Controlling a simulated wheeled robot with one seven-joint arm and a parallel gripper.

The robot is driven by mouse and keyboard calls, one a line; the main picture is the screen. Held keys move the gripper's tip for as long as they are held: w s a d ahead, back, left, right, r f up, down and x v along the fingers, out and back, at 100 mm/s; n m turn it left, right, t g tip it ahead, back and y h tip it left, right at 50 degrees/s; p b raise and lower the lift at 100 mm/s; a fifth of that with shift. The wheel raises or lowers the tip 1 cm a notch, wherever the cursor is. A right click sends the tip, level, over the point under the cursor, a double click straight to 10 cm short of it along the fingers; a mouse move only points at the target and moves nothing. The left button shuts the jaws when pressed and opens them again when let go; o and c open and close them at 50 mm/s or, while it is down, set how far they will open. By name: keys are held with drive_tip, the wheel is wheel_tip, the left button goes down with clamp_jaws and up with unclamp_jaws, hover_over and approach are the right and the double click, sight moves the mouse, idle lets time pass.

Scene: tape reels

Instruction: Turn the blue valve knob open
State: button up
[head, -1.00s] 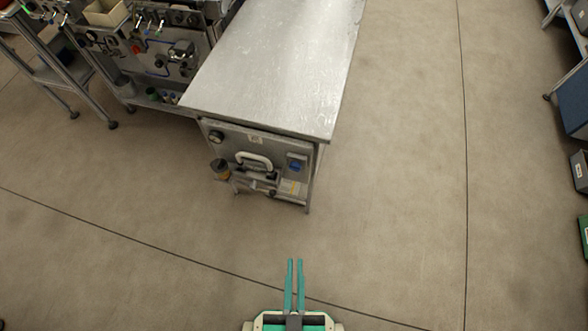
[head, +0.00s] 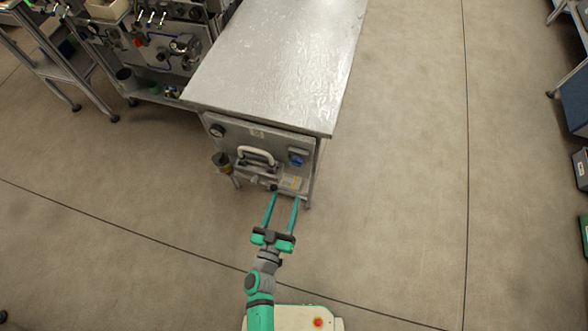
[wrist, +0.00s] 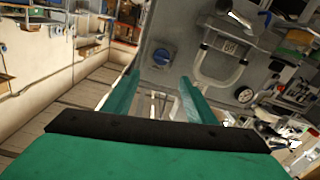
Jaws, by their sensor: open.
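The blue valve knob (head: 297,158) is on the right part of the metal front panel of the steel table. It also shows in the wrist view (wrist: 162,56), above and between the fingertips. My gripper (head: 282,197) is open and empty, with its two long teal fingers pointing at the lower part of the panel. In the wrist view the fingers (wrist: 158,82) stand apart, and the knob lies beyond them, not touched.
A pale U-shaped handle (head: 257,154) is left of the knob, and a round gauge (head: 216,131) is at the panel's upper left. The steel table top (head: 275,60) is bare. A bench with fittings (head: 160,45) stands at the left.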

sight(296, 162)
drive_tip(key=x, duration=1.3)
drive_tip(key=shift+a+f, duration=0.2)
drive_tip(key=shift+f, duration=0.2)
drive_tip(key=c, duration=1)
